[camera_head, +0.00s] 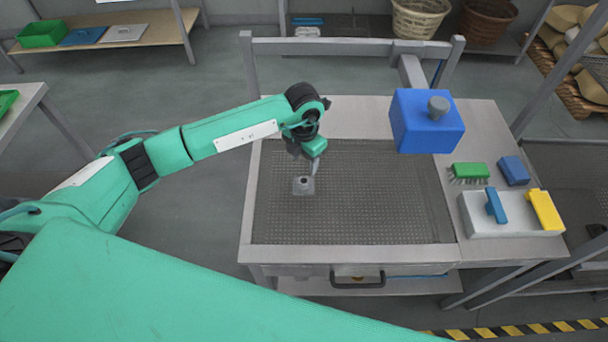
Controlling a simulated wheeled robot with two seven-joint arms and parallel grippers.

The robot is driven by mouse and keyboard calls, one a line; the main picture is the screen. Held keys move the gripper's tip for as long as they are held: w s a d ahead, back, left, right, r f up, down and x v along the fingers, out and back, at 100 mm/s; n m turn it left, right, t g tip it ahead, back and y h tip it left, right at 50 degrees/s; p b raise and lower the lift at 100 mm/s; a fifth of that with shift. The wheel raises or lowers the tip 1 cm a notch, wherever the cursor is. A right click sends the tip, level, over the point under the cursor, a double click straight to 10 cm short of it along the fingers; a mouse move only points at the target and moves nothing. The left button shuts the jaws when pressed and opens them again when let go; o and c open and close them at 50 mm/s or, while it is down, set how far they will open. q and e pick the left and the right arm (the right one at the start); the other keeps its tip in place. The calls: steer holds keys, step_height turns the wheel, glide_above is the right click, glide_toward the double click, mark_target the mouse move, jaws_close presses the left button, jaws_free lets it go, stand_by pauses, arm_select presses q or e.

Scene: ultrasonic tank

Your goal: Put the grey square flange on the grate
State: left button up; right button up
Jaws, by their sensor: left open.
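The grey square flange (303,186) lies on the perforated grate (390,205), in the left part of the grate. It is a small flat plate with a dark hole in its middle. My left gripper (314,168) is just above and slightly to the right of the flange, pointing down. Its jaws are open and appear clear of the flange, though the gap is small in this view. My right gripper is not in view.
Right of the grate are a blue box (425,128) with a grey knob, a green brush (470,171), a blue block (513,170) and a light tray (480,222) bearing blue and yellow tools. A raised metal rim surrounds the grate. The grate's middle is clear.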

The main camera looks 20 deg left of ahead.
arm_select(q)
steer(key=shift+r+b, duration=0.4)
steer(key=shift+r, duration=1.4)
